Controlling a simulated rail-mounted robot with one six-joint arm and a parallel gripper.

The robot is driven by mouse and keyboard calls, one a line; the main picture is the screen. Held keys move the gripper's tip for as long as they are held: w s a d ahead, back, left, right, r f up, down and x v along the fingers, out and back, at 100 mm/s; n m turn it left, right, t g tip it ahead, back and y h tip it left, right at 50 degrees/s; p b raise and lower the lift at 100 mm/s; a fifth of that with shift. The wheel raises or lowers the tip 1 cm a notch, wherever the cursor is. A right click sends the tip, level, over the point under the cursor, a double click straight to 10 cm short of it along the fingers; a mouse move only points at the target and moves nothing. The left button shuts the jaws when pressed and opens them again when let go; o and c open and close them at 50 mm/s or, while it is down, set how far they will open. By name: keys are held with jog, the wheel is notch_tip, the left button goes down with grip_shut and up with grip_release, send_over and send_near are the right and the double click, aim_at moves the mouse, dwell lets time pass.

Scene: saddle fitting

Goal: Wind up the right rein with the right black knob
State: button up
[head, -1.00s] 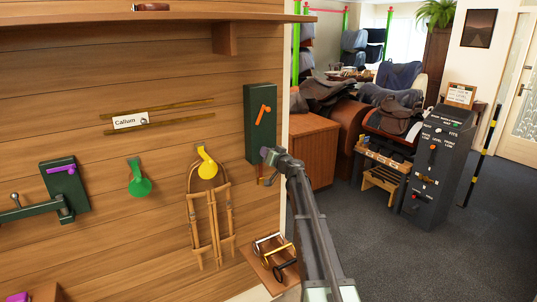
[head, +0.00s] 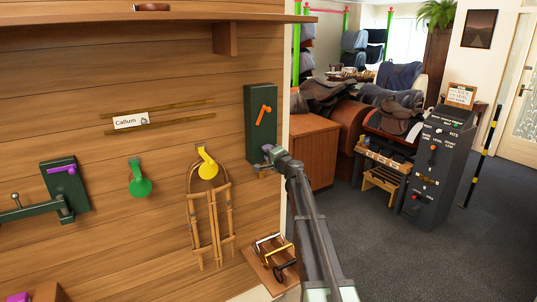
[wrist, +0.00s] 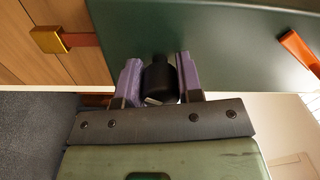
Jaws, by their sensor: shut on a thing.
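The right black knob (wrist: 159,82) sits between the two purple-grey fingers of my gripper (wrist: 160,80) in the wrist view. The fingers touch or nearly touch it on both sides, in front of a dark green panel (wrist: 215,35). In the head view my gripper (head: 272,156) is at the lower part of this green panel (head: 260,130), and the knob is hidden behind it. A reddish-brown strip with a gold end piece (wrist: 48,39) sticks out past the panel's lower edge. I cannot tell for sure that it is the right rein.
An orange lever (head: 264,113) is on the same panel above my gripper. A yellow hook (head: 207,162) with brown straps hangs to the left. A small wooden rack (head: 262,262) stands below. Open carpet (head: 385,255) lies to the right.

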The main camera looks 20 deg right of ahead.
jog(key=m, duration=0.5)
jog(key=shift+m, duration=0.4)
jog(key=m, duration=0.6)
jog(key=shift+r, duration=0.1)
jog(key=o, duration=0.9)
jog(key=s, duration=0.7)
jog(key=s+d, duration=0.1)
jog(key=s, duration=0.2)
jog(key=shift+s+d, duration=0.1)
jog(key=shift+s, duration=0.3)
